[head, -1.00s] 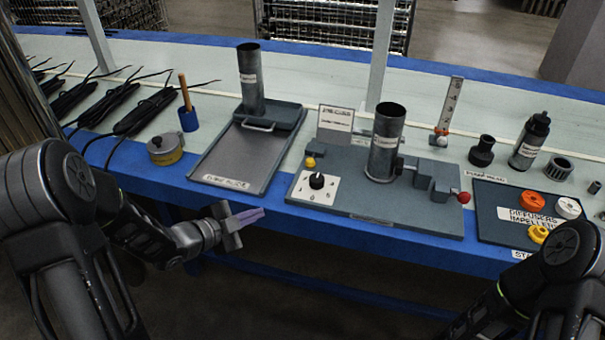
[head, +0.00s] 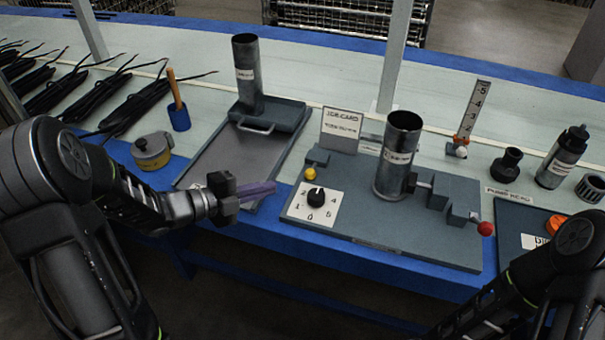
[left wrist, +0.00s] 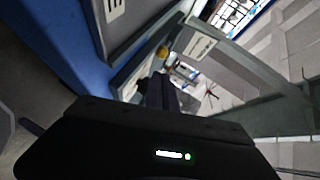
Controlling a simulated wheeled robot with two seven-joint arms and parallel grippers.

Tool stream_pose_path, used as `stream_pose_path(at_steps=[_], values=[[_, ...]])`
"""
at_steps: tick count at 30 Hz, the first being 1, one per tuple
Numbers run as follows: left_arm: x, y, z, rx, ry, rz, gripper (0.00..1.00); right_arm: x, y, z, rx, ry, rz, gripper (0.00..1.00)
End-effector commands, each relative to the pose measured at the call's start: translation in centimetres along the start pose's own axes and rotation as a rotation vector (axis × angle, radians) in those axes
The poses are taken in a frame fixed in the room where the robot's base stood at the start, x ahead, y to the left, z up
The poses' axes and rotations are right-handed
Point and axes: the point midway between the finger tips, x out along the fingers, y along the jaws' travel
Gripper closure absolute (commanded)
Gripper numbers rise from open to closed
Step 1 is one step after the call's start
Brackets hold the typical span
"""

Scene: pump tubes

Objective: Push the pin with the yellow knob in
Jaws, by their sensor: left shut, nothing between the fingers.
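The pin's yellow knob (head: 310,174) sits at the left end of the grey fixture plate (head: 420,236), beside a small grey block (head: 317,157). It also shows in the left wrist view (left wrist: 162,51), beyond my fingers. My left gripper (head: 258,188) is shut and empty. Its purple fingers point right, toward the yellow knob, and are apart from it, in front of the grey tray. A metal tube (head: 397,158) stands upright on the plate. A red knob (head: 486,228) is at the plate's right end. My right arm shows at the lower right; its gripper is out of view.
A black dial (head: 315,196) on a white numbered panel lies just in front of the yellow knob. A card sign (head: 341,131) stands behind it. The grey tray (head: 205,165) holds another tube. The blue table edge (head: 340,257) runs along the front.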

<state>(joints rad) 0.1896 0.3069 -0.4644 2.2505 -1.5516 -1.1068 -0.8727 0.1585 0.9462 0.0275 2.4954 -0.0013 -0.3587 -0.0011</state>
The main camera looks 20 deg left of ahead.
Motion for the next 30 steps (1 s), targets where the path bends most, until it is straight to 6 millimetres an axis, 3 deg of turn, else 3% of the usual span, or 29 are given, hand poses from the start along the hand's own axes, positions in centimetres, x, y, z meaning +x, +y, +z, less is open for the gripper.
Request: stream_pose_path(at_steps=[8,13,24,30], values=[[0.1,0.0,0.0,-0.001,0.0,0.0,1.0,0.0,0.0,0.0,0.0,-0.001,0.0,1.0],[1.3,0.1,0.0,0.0,0.002,0.001,1.0,0.2,0.1,0.0,0.0,0.0,0.0,1.0],[7.2,0.2,-0.1,-0.001,0.004,0.0,1.0,1.1,0.4,0.0,0.001,0.0,0.0,1.0],[9.5,0.1,0.0,-0.002,0.001,-0.001,1.0,1.4,0.5,0.0,0.001,0.0,0.0,1.0]])
